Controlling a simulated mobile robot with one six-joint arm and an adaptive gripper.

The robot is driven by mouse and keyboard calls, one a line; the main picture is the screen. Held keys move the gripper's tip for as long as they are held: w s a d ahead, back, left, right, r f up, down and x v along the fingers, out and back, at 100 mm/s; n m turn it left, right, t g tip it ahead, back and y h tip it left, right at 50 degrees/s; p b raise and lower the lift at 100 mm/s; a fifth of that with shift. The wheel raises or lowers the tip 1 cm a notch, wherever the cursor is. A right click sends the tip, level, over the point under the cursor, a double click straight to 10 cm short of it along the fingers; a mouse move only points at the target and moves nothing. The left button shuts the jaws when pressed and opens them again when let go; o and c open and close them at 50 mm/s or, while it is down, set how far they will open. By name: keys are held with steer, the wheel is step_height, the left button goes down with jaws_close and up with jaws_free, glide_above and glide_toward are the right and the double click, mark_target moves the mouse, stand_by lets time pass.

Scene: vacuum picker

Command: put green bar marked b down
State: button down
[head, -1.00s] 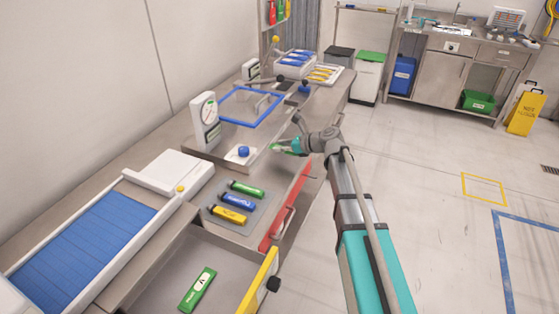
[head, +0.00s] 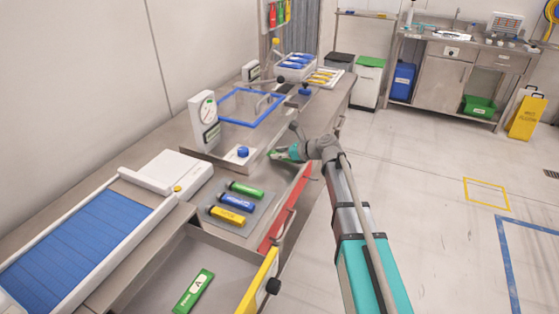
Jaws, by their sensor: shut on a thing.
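My gripper (head: 283,154) is at the end of my arm, over the right edge of the steel counter, beside the shallow tray with the blue knob. It is shut on a green bar (head: 274,155), of which only a small end shows; its mark cannot be read. I cannot tell whether the bar touches the counter. Another green bar (head: 193,291), marked A, lies in the open drawer (head: 228,267). A grey mat (head: 257,209) holds a green bar (head: 245,189), a blue bar (head: 237,202) and a yellow bar (head: 228,215) in a row.
A dial scale (head: 205,120) and a blue knob (head: 242,152) stand left of my gripper. A blue frame (head: 250,107) lies behind. A blue conveyor (head: 75,239) is at left. A red drawer front (head: 285,205) and the yellow-edged drawer stick out below.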

steer(key=shift+f, duration=0.55)
steer(key=shift+f+b, duration=0.15)
steer(key=shift+b, duration=0.3)
steer(key=shift+c, duration=1.5)
jaws_free()
steer(key=shift+r, duration=0.25)
steer(key=shift+s+d+r+p, duration=0.15)
steer(key=shift+d+p, duration=0.1)
steer(key=shift+p, duration=0.15)
steer(key=p+v, duration=0.4)
steer(key=v, duration=0.7)
steer(key=shift+d, duration=0.2)
